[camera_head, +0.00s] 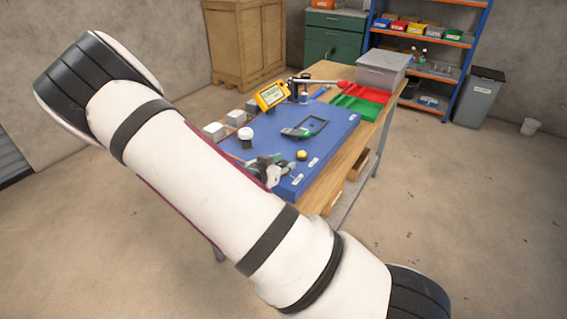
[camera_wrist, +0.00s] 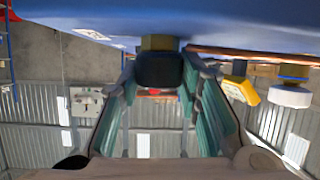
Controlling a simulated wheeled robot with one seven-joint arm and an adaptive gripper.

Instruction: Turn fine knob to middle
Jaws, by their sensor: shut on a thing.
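A black knob (camera_wrist: 158,70) on a brass-coloured stem sits between the fingers of my gripper (camera_wrist: 158,90) in the wrist view. The fingers are shut on its sides. In the head view my gripper (camera_head: 268,168) is low over the near left part of the blue mat (camera_head: 335,143), and the held knob cannot be made out there. No pointer or scale of the knob is readable. A white round knob (camera_head: 245,134) stands beyond the gripper; it also shows in the wrist view (camera_wrist: 290,94). A small yellow knob (camera_head: 301,155) is right of the gripper.
A dark frame-like part (camera_head: 312,127) lies mid-mat. Behind are a yellow meter (camera_head: 271,95), a red-tipped lever (camera_head: 342,85), red and green trays (camera_head: 356,106) and a grey box (camera_head: 382,70). My arm crosses the foreground.

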